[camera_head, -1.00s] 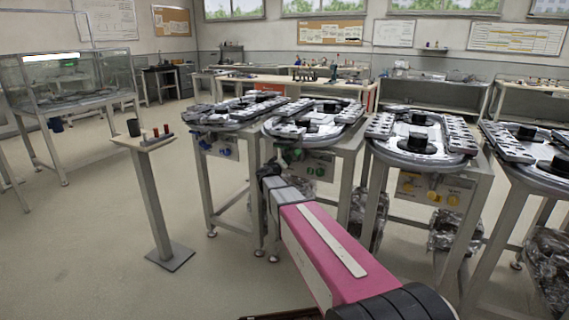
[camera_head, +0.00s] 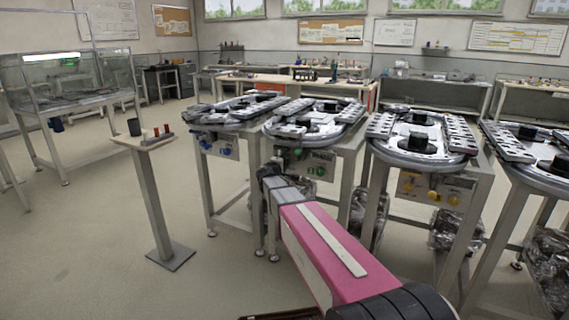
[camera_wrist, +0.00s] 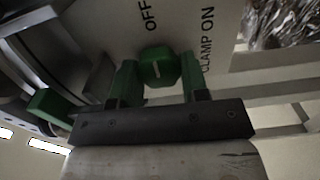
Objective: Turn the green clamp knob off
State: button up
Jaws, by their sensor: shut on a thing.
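In the wrist view the green clamp knob (camera_wrist: 158,69) sits on a pale panel (camera_wrist: 185,30) marked OFF and CLAMP ON. In the head view my arm reaches toward the second ring-track stand from the left. The fingertips cannot be made out there.
Another green part (camera_wrist: 47,107) is at the left of the wrist view. A foil-like bundle (camera_wrist: 282,22) is at upper right. In the head view, ring tracks (camera_head: 420,145) stand in a row, with a small post stand (camera_head: 160,205) to the left. The floor at left is open.

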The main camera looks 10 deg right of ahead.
jog(key=shift+n, duration=0.3)
jog(key=o, duration=0.9)
jog(key=v, duration=1.1)
